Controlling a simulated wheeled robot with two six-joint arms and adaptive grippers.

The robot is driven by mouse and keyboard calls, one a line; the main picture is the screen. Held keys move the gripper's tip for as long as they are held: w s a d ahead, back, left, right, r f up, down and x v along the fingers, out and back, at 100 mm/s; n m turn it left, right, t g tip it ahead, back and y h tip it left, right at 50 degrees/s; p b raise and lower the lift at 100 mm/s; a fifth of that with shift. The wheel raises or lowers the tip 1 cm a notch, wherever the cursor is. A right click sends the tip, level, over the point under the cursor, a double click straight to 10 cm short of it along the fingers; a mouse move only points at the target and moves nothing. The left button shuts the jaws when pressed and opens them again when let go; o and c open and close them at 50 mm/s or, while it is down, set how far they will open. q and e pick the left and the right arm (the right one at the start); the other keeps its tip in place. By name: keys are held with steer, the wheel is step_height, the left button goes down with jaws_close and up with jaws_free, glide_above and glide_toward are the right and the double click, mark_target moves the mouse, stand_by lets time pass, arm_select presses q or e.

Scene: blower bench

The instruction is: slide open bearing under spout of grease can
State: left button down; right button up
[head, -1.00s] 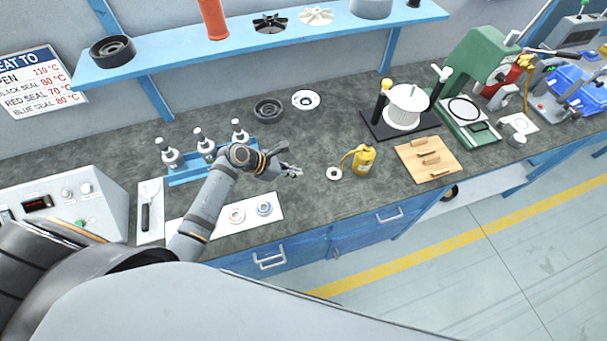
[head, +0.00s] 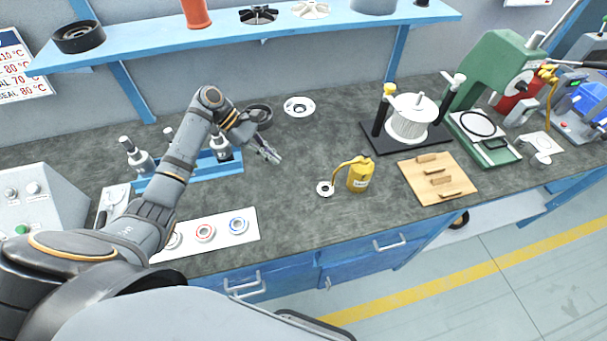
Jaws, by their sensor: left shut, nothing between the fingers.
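A small pale ring, the open bearing (head: 325,188), lies flat on the dark bench top. The yellow grease can (head: 360,176) stands upright just right of it. The can's thin spout (head: 343,165) bends over and down to the bearing's right side. From this angle I cannot tell whether the tip is over the bearing's centre or touches it. My left gripper (head: 269,154) is shut and empty, above the bench to the left of and behind the bearing, apart from it. My right gripper is not in view.
A white mat (head: 218,243) with red and blue sealed bearings lies front left. A blue rack (head: 222,169) with several dispensers stands partly behind my arm. A black ring, a white flanged disc (head: 299,106), a wooden board (head: 437,178) and a green press (head: 492,70) surround the clear middle bench.

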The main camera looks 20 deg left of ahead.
mark_target(325, 195)
arm_select(q)
steer(key=x, duration=0.3)
steer(key=shift+d, duration=0.1)
steer(key=x, duration=0.7)
steer(key=shift+w+d, duration=0.15)
steer(key=shift+w, duration=0.05)
steer(key=d+p, duration=0.1)
steer(key=d, duration=0.2)
steer(key=shift+r, duration=0.1)
steer(key=shift+d, duration=0.25)
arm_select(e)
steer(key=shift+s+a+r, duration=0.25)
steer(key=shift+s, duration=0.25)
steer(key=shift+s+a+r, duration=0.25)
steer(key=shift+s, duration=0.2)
